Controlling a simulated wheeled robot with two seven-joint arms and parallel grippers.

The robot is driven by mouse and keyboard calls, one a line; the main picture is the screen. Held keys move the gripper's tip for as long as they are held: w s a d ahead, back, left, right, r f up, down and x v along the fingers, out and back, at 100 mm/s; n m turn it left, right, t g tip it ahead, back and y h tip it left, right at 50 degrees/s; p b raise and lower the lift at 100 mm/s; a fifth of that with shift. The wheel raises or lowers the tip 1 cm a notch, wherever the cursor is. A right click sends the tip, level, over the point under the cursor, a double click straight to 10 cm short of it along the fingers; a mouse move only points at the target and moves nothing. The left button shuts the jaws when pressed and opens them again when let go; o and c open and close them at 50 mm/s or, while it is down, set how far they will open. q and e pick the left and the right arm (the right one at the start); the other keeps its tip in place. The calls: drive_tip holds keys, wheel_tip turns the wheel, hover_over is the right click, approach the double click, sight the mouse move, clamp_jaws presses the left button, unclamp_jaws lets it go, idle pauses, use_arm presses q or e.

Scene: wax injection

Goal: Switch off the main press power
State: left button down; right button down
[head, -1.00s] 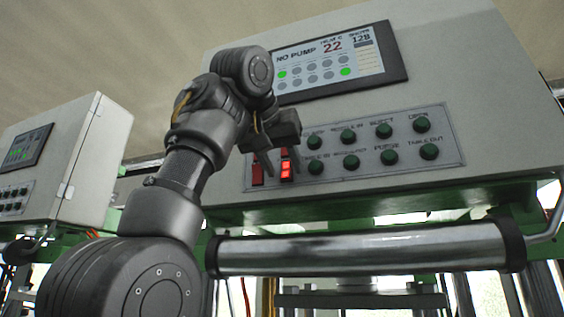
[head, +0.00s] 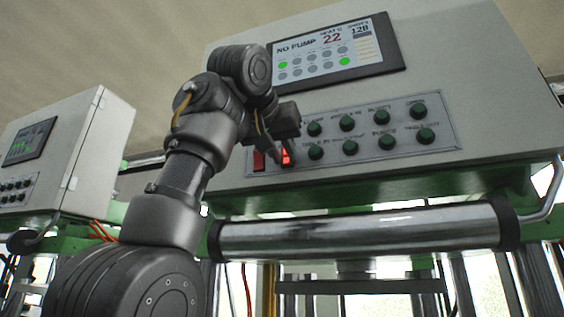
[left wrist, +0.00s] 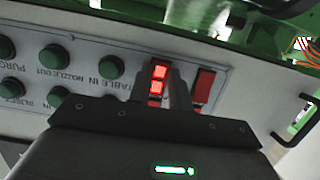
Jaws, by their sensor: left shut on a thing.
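Two red rocker switches sit at the left end of the button plate. The left one (head: 259,160) is dark; the right one (head: 286,158) glows red. In the left wrist view the order is reversed: the lit switch (left wrist: 157,80) is left and the dark switch (left wrist: 204,86) is right. My left gripper (head: 278,153) is at the lit switch with its fingers drawn together, shut on it. In the left wrist view its fingers (left wrist: 176,95) show between the switches; exactly where they touch is partly hidden. My right gripper is not in view.
Several green round buttons (head: 350,147) fill the plate right of the switches. A screen (head: 335,52) reading "NO PUMP" is above. A shiny metal cylinder (head: 360,234) runs below the cabinet. A second press cabinet (head: 90,150) stands at the left.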

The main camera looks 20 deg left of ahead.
use_arm(q)
drive_tip(key=shift+f+t+b, duration=0.6)
drive_tip(key=shift+t+b, duration=0.2)
drive_tip(key=shift+b, duration=0.25)
drive_tip(key=shift+r+t+b, duration=0.15)
drive_tip(key=shift+t+b, duration=0.15)
drive_tip(key=shift+t, duration=0.1)
drive_tip(key=shift+r, duration=0.1)
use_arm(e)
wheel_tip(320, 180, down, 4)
use_arm(q)
drive_tip(key=c, duration=1.3)
unclamp_jaws()
